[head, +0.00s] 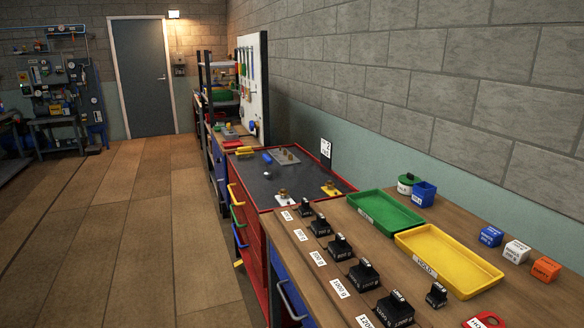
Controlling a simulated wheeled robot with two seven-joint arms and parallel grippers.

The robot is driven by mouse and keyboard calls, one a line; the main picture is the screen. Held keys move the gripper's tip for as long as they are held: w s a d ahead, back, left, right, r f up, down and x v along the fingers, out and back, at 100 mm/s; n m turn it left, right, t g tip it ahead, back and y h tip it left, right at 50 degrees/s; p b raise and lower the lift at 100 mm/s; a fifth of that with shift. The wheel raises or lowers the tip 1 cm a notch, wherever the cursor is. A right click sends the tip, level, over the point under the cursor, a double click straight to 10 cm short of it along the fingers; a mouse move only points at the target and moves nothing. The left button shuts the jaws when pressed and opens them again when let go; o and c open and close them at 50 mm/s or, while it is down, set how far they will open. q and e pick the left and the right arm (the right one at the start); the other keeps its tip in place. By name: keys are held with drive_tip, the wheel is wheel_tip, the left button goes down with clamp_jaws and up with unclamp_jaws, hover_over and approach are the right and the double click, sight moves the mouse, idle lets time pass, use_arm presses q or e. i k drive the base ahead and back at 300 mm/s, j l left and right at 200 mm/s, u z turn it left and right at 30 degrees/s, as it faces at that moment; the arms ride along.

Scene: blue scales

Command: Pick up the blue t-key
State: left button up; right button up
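No blue t-key can be made out for certain. A small blue object (267,157) lies on the dark top of the red-edged workbench (250,178), near its back left; it is too small to tell its shape. Blue-handled tools may hang on the white board (250,85) behind, but they are too small to tell apart. Neither of my grippers is in view.
A block wall bounds the right; the floor (120,220) at left is clear.

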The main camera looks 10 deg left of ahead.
sight(268, 174)
drive_tip(key=i+j+z, duration=0.2)
drive_tip(key=z, duration=0.25)
drive_tip(key=i+j+z, duration=0.1)
drive_tip(key=j+z, duration=0.4)
drive_tip(key=i+j+z, duration=0.15)
drive_tip(key=j+z, duration=0.15)
drive_tip(key=j, duration=1.1)
drive_tip(key=j+z, duration=0.25)
drive_tip(key=j, duration=1.15)
